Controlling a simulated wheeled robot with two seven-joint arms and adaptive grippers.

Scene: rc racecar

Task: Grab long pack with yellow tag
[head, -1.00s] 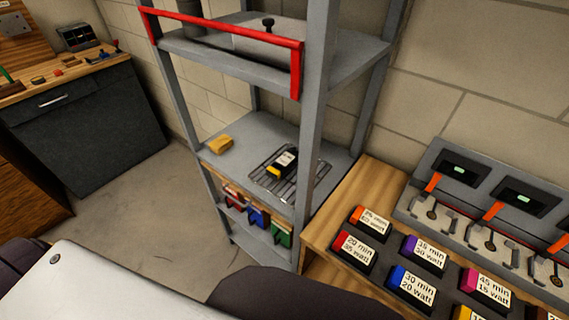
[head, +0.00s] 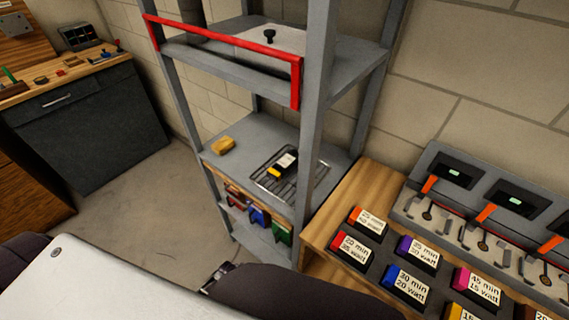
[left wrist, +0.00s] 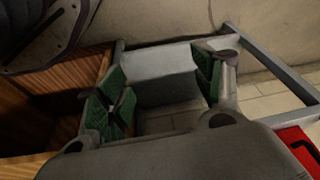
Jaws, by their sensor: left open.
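A long black pack with a white label and a yellow end (head: 284,163) lies on a wire rack (head: 312,178) on the middle shelf in the head view. My left gripper shows in the left wrist view (left wrist: 163,88), open, its green-padded fingers apart with nothing held between them. A grey surface shows beyond and between the fingers. The pack cannot be made out in that view. In the head view a dark arm link of mine crosses the bottom, and neither gripper shows clearly. My right gripper is not in view.
The grey shelf unit (head: 312,125) has upright posts and a red bar (head: 225,42) across its upper front. A yellow sponge-like block (head: 223,145) lies left of the rack. Several labelled packs, including a purple-ended one (head: 418,254), sit on the wooden bench at right, below chargers.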

